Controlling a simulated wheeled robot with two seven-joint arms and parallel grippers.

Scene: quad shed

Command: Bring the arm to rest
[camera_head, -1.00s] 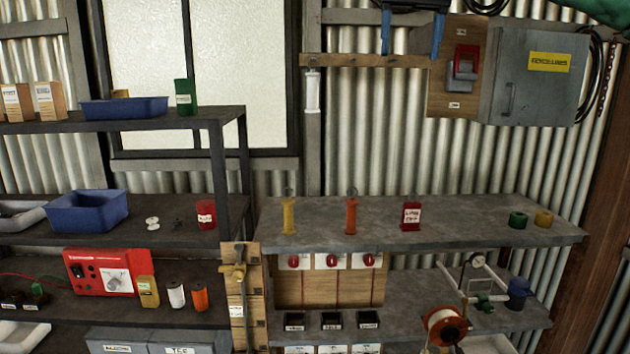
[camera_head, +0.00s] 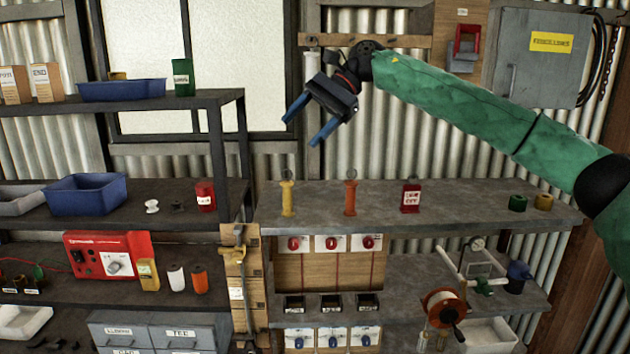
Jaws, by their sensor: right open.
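My right arm (camera_head: 480,112), green with black joints, comes in from the right edge and reaches left across the upper middle of the view. Its right gripper (camera_head: 305,128) has two blue fingers spread apart with nothing between them. The fingers point down and left. In the picture the gripper is above the yellow handle (camera_head: 287,198) on the grey shelf, in front of the wall and the window edge. It partly covers the wooden rail (camera_head: 400,41) and the white hanging item (camera_head: 311,66). My left gripper is not in view.
A dark rack (camera_head: 120,220) with blue bins stands left. A grey cabinet (camera_head: 540,58) hangs behind the arm.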

